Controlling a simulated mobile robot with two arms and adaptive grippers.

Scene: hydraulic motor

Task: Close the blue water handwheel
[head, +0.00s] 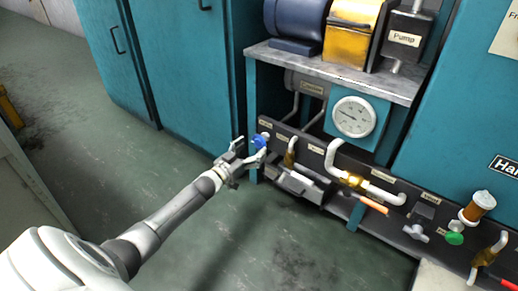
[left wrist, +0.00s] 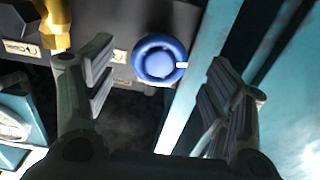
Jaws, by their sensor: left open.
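The blue water handwheel (head: 260,141) is a small round blue knob at the left end of the dark pipe panel. In the left wrist view the handwheel (left wrist: 160,59) shows face-on with a white mark on its right rim. My left gripper (head: 249,150) is right at the handwheel in the head view. In the left wrist view my left gripper (left wrist: 160,85) is open, with one finger on each side of the handwheel and a gap on both sides. Whether a fingertip touches the wheel cannot be told. My right gripper is not in view.
A dial gauge (head: 353,117) sits above the panel (head: 320,160). A brass valve with an orange handle (head: 372,204) and a green knob (head: 454,239) are further right. A teal cabinet (head: 185,70) stands behind left. The floor (head: 190,240) in front is clear.

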